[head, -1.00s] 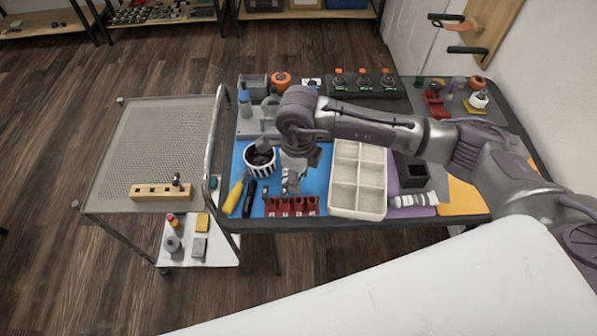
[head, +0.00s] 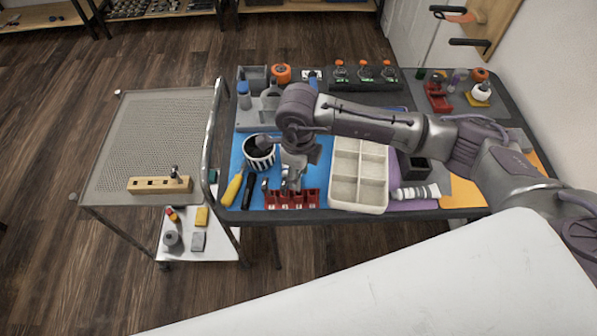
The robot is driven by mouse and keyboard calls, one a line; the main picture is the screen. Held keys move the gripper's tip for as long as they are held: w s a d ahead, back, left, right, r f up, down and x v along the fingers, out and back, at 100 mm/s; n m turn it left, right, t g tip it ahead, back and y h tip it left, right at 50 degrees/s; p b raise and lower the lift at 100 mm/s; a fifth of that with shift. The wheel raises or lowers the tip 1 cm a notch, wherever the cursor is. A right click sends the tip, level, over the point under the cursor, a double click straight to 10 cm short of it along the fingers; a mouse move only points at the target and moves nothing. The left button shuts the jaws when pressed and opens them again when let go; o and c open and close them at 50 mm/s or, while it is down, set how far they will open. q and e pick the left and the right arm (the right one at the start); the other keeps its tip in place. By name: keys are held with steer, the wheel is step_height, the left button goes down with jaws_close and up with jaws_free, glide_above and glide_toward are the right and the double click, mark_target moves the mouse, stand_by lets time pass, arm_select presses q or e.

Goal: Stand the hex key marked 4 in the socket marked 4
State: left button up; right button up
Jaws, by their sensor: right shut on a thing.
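A red rack (head: 305,200) with several small pale marks stands at the front edge of the work table. My right gripper (head: 291,184) points down at its back edge. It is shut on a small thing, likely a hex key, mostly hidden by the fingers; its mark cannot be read. A wooden block (head: 145,185) with a row of dark holes sits on the mesh cart at left. A small dark piece (head: 174,172) stands upright at its right end. No numbers are readable on the block. My left gripper is not in view.
Left of the rack lie a yellow-handled tool (head: 232,189) and a black marker (head: 249,191); a striped cup (head: 258,156) stands behind. A cream divided tray (head: 345,207) is close on the right. The mesh cart top (head: 150,140) is mostly bare.

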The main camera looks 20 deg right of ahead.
steer(key=shift+f+b, duration=0.1)
steer(key=shift+b, duration=0.3)
stand_by(0.8)
steer(key=shift+f, duration=0.2)
steer(key=shift+f+b, duration=0.35)
steer(key=shift+b, duration=0.25)
steer(key=shift+f+b, duration=0.3)
steer(key=shift+f+b, duration=0.7)
steer(key=shift+f, duration=0.15)
stand_by(0.4)
steer(key=shift+f+b, duration=0.25)
steer(key=shift+b, duration=0.25)
steer(key=o, duration=1.2)
